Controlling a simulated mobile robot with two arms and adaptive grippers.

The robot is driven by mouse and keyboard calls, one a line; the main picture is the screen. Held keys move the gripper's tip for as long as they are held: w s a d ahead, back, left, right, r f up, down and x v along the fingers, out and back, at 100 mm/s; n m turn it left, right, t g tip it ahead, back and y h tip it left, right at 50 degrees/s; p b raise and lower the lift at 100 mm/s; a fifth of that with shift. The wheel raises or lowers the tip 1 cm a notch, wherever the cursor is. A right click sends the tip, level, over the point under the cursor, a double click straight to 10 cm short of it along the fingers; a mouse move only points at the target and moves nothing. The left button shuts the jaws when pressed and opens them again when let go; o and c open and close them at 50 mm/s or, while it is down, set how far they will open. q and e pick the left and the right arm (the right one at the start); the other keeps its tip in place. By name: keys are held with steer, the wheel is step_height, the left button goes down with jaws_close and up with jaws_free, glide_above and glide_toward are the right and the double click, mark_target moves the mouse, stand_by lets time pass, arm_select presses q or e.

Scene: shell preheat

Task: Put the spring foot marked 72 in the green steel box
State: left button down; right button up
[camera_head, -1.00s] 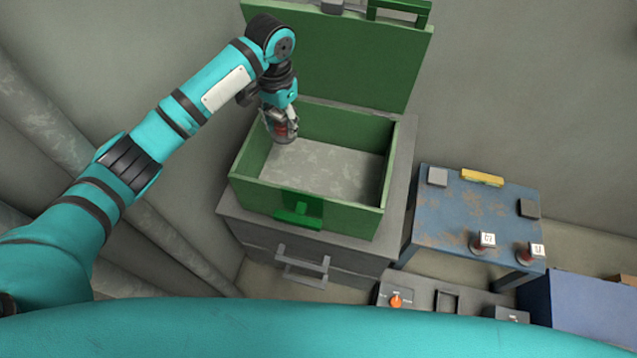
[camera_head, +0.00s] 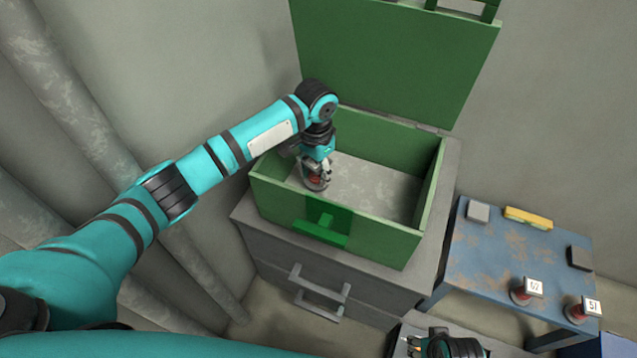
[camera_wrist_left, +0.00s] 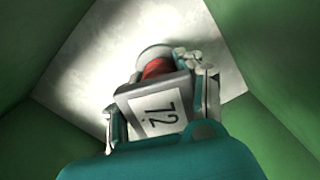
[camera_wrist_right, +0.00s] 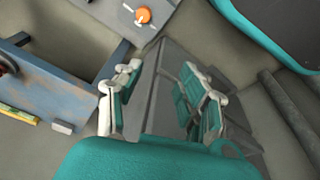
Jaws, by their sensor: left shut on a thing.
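The spring foot marked 72 (camera_wrist_left: 158,112) fills the middle of the left wrist view, with a white label, a dark top plate and a red body. My left gripper (camera_head: 316,176) is shut on it, inside the open green steel box (camera_head: 385,238), near the box's left side. The foot's red part also shows in the head view (camera_head: 314,181). I cannot tell whether its base touches the box floor. My right gripper (camera_wrist_right: 165,85) is open and empty; in the head view it shows at the bottom edge (camera_head: 440,345).
The box's lid (camera_head: 395,55) stands raised behind it. The box rests on a grey drawer cabinet (camera_head: 300,262). A blue table (camera_head: 480,265) at right bears two other labelled feet (camera_head: 521,296) (camera_head: 577,313), a yellow object (camera_head: 528,217) and small blocks. The box floor's right side is clear.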

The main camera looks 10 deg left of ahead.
mark_target(316, 181)
arm_select(q)
step_height(316, 181, down, 4)
steer(key=shift+r+b, duration=0.25)
steer(key=shift+b, duration=0.1)
arm_select(e)
steer(key=r, duration=0.3)
steer(key=shift+w+r, duration=0.1)
steer(key=shift+w, duration=0.1)
arm_select(q)
steer(key=c, duration=0.8)
jaws_free()
steer(key=shift+f, duration=0.1)
steer(key=shift+c, duration=0.2)
steer(key=shift+r, duration=0.25)
step_height(316, 181, up, 12)
steer(key=p, duration=0.2)
steer(key=shift+f+p, duration=0.1)
steer(key=shift+p, duration=0.3)
arm_select(e)
step_height(316, 181, down, 9)
steer(key=s, duration=0.2)
steer(key=shift+s, duration=0.2)
steer(key=shift+d, duration=0.1)
